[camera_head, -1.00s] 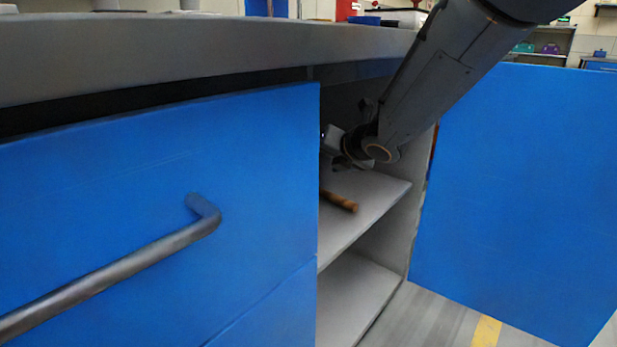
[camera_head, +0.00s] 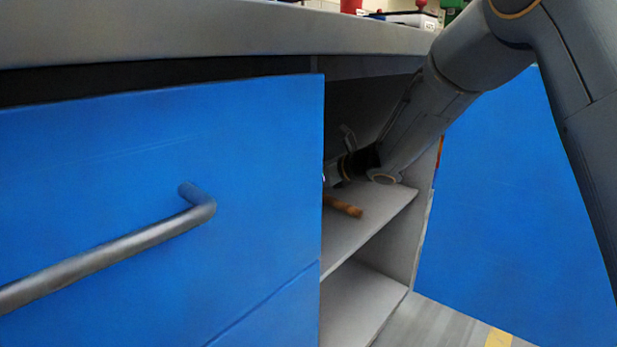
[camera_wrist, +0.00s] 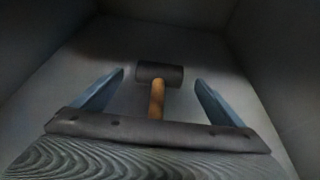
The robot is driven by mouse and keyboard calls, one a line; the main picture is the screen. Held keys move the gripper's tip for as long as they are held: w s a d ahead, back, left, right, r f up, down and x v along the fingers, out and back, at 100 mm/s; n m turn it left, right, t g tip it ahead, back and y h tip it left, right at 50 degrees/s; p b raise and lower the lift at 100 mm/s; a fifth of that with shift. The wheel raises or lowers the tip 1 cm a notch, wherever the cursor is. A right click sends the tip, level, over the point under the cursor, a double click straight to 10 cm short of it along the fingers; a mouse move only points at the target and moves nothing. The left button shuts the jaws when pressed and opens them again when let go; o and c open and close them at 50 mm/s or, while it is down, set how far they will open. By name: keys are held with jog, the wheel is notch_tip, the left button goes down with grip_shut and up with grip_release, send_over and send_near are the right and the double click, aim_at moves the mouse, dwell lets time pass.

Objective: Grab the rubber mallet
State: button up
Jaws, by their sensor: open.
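The rubber mallet lies on the upper shelf inside the cabinet. In the wrist view its dark head (camera_wrist: 160,72) and wooden handle (camera_wrist: 156,98) show between the fingers of my open gripper (camera_wrist: 159,82). The near part of the handle is hidden behind the gripper's body. In the head view only the brown handle end (camera_head: 343,206) shows on the shelf (camera_head: 350,238). The mallet's head is hidden there behind the blue front. My arm reaches into the cabinet, and the fingers are mostly hidden in that view. I see no contact with the mallet.
A blue drawer front (camera_head: 150,190) with a metal handle (camera_head: 110,250) covers the left. A blue panel (camera_head: 510,215) stands to the right. The grey worktop (camera_head: 200,35) lies above the opening. A lower shelf (camera_head: 355,300) is bare where it shows.

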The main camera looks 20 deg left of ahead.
jog(key=b+x, duration=0.2)
jog(key=x, duration=0.3)
jog(key=shift+w+a+f, duration=0.15)
jog(key=shift+a+f, duration=0.1)
jog(key=shift+a, duration=0.05)
jog(key=c, duration=1.5)
jog(key=shift+s+d+b, duration=0.15)
jog(key=shift+s+d, duration=0.45)
jog(key=shift+d, duration=0.85)
jog(key=shift+s+d+b, duration=0.15)
jog(key=shift+s+d, duration=0.5)
jog(key=shift+d, duration=0.8)
jog(key=shift+s+d+b, duration=0.15)
jog(key=shift+s+d, duration=0.45)
jog(key=shift+d, duration=0.85)
jog(key=o, duration=1.5)
